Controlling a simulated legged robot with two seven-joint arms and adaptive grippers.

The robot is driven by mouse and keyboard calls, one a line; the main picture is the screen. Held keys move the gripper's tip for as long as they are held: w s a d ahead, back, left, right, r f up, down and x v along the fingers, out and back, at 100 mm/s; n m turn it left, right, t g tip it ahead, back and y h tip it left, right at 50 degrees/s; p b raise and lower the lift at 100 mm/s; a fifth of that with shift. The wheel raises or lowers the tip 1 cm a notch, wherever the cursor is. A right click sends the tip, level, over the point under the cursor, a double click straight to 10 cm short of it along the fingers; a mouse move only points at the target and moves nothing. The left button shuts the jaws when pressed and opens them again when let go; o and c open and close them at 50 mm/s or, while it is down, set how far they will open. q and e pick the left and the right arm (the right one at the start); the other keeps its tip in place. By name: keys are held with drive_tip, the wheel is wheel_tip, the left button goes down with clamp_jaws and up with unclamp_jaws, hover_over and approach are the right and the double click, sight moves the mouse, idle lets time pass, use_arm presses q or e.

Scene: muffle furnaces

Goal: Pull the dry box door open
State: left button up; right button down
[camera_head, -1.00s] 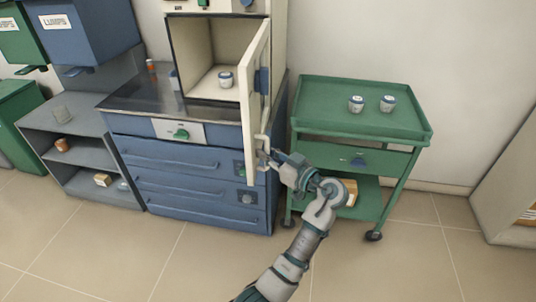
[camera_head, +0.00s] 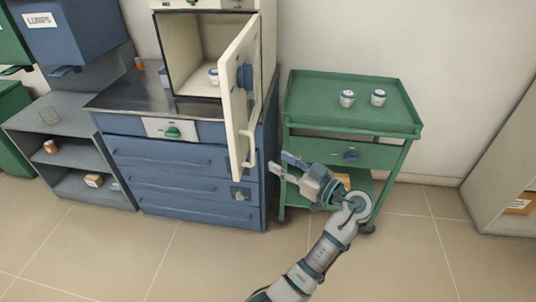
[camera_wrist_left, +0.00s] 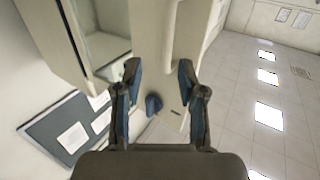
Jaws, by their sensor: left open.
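The cream dry box door (camera_head: 238,95) stands partly open, hinged at the right of the opening and swung out toward me. Its outer face carries a blue latch (camera_head: 245,76) and a pale bar handle (camera_head: 248,150) near the lower edge. The box interior (camera_head: 195,45) is visible, with a small white cup (camera_head: 213,77) partly hidden by the door. My left gripper (camera_head: 280,164) is open and empty, just right of the handle and apart from it. In the left wrist view its open fingers (camera_wrist_left: 160,72) have the door panel (camera_wrist_left: 150,35) beyond them. My right gripper is out of view.
A green cart (camera_head: 350,122) with two cups stands right of the blue cabinet (camera_head: 185,185), behind my left gripper. Grey shelves (camera_head: 75,130) stand at the left, a pale cabinet (camera_head: 510,150) at the far right. The front floor is free.

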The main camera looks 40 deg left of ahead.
use_arm(q)
drive_tip(key=shift+d, duration=1.8)
